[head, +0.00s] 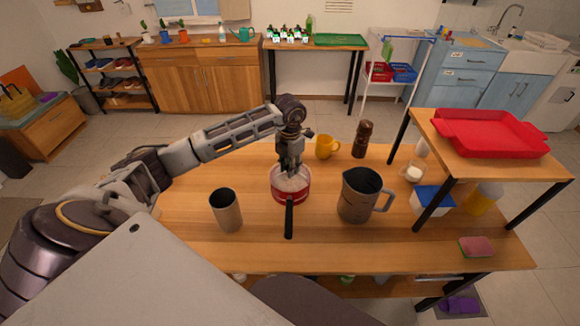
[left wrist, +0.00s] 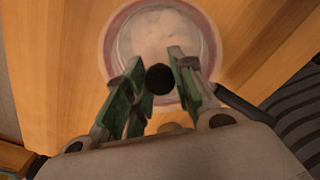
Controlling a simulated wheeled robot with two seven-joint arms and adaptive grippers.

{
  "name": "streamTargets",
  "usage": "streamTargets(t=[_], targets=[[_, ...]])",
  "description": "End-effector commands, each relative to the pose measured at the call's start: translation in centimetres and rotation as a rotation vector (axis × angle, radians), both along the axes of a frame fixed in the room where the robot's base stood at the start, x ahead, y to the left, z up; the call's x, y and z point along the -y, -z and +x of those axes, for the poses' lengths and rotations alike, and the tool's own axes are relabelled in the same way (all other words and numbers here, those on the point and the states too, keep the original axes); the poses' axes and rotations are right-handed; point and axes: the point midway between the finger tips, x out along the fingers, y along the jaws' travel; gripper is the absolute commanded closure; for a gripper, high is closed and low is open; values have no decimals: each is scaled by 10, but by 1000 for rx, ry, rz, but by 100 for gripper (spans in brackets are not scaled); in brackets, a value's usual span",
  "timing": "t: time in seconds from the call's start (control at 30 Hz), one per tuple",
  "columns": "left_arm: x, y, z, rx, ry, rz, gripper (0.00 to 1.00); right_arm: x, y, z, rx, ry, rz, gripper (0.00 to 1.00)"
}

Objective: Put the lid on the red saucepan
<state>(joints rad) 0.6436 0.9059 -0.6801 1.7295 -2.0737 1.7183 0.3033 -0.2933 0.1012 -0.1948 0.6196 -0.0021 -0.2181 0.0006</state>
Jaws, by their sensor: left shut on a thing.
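The red saucepan (head: 291,198) stands on the wooden table, its black handle (head: 289,218) toward me. The glass lid (head: 292,183) is over the pan's opening, and pale contents show through it. In the left wrist view the lid (left wrist: 160,35) lies roughly centred within the pan's rim (left wrist: 107,50). I cannot tell whether it rests fully on the rim. My left gripper (head: 290,168) comes down from above and is shut on the lid's black knob (left wrist: 159,79), which shows between the green finger pads. My right gripper is not in view.
A metal cup (head: 227,210) stands left of the pan and a grey pitcher (head: 358,196) right of it. A yellow mug (head: 326,147) and a brown pepper mill (head: 363,139) stand behind. A raised shelf with a red tray (head: 490,134) is at the right.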

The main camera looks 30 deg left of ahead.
Motion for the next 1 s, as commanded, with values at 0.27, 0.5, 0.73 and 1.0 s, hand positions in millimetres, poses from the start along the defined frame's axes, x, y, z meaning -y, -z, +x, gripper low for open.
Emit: streamTargets(t=[0.27,0.5,0.73,1.0], targets=[[0,4,0,1,-1,0,100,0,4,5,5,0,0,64],[0,4,0,1,-1,0,100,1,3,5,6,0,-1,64],[0,4,0,1,0,0,52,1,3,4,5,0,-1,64],[0,5,0,0,0,0,47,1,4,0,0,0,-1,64]])
